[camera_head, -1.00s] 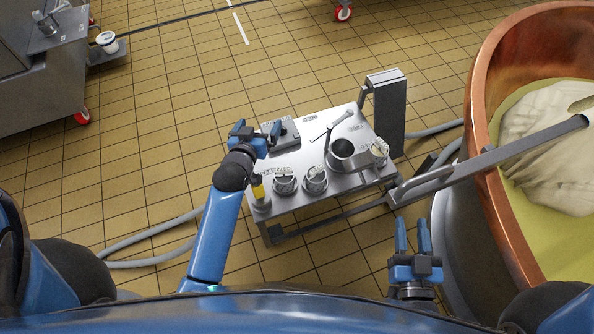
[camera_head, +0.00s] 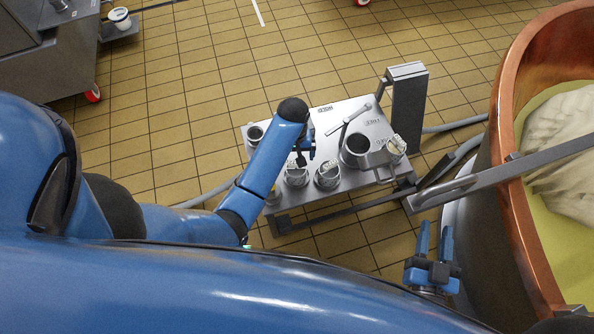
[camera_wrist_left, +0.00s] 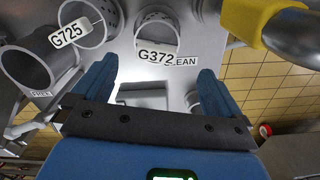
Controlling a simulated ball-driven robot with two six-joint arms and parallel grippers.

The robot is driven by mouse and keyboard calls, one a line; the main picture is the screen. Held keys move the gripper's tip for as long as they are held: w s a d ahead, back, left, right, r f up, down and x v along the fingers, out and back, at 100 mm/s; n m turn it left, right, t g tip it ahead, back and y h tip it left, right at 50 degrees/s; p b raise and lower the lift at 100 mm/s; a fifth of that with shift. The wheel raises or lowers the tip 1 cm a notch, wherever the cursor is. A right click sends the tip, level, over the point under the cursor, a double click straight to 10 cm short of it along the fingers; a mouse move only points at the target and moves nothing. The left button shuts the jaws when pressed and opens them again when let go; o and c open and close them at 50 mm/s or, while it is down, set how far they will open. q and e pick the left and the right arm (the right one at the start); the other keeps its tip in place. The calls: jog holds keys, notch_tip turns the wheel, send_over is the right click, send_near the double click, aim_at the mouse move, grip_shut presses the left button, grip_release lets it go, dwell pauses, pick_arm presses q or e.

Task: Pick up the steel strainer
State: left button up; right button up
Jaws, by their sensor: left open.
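Two steel cups with perforated walls, which look like strainers, stand on the steel table (camera_head: 285,220). One is tagged G372 (camera_wrist_left: 155,28) and the other G725 (camera_wrist_left: 88,14). In the head view they are the left cup (camera_head: 296,177) and the right cup (camera_head: 328,177). I cannot tell which one is the task's strainer. My left gripper (camera_head: 306,157) is open and empty, above the table just behind the left cup. In the left wrist view the G372 cup lies beyond the gap between the fingertips (camera_wrist_left: 158,78). My right gripper (camera_head: 434,243) is open and empty, in front of the table.
A larger steel pot (camera_head: 354,150) stands right of the cups. A small round cup (camera_head: 255,133) sits at the table's left. A copper vat (camera_head: 510,120) with a long metal beam (camera_head: 480,182) bounds the right.

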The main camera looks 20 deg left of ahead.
pick_arm(q)
notch_tip(320, 180, down, 4)
jog(key=shift+r, duration=0.1)
jog(key=shift+d+f+b, duration=0.15)
jog(key=shift+f+b, duration=0.25)
jog(key=shift+f, duration=0.95)
jog(key=shift+d+f+b, duration=0.15)
jog(key=shift+f+b, duration=0.2)
jog(key=shift+f, duration=0.95)
jog(key=c, duration=1.2)
jog(key=shift+r, duration=0.15)
notch_tip(320, 180, up, 20)
jog(key=p, duration=0.4)
jog(key=shift+p, duration=0.3)
